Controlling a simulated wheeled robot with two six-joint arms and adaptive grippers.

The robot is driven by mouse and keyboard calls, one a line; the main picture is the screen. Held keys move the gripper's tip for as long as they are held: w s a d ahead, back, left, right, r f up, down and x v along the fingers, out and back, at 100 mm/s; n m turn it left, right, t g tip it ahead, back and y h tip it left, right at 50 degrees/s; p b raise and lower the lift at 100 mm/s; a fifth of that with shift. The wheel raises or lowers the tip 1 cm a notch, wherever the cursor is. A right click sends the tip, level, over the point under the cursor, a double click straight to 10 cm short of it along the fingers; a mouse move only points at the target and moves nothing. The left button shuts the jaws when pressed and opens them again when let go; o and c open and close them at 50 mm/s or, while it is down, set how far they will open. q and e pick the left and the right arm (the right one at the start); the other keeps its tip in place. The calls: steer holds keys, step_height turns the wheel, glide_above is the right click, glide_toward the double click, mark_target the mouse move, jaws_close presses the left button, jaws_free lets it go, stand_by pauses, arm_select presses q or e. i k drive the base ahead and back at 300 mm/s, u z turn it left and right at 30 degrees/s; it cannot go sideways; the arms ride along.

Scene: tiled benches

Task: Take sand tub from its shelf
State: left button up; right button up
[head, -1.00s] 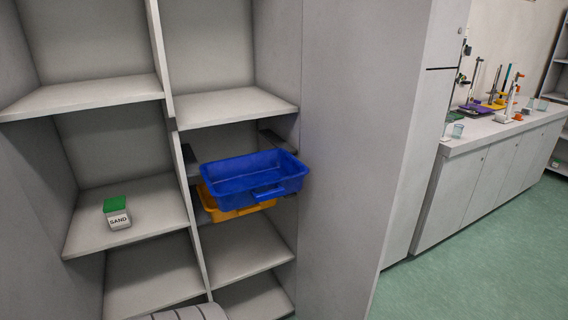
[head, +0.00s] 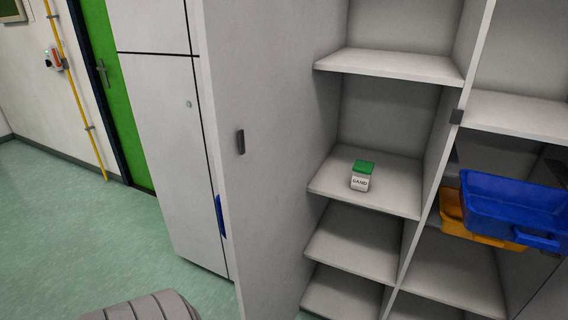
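The sand tub (head: 360,182) is a small white tub with a green lid and a label reading SAND. It stands upright on a middle shelf (head: 399,196) in the left column of the open grey shelving, near the middle right of the head view. Nothing touches it but the shelf. Neither of my grippers shows in the view.
A blue tray (head: 510,205) and an orange tray (head: 456,212) jut out of the column to the right. A tall cabinet side panel (head: 270,150) stands left of the tub's column. Green floor (head: 80,230) lies open at the left, before a green door (head: 110,90).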

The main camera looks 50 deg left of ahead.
mark_target(363, 169)
steer(key=u, duration=0.25)
steer(key=i, duration=1)
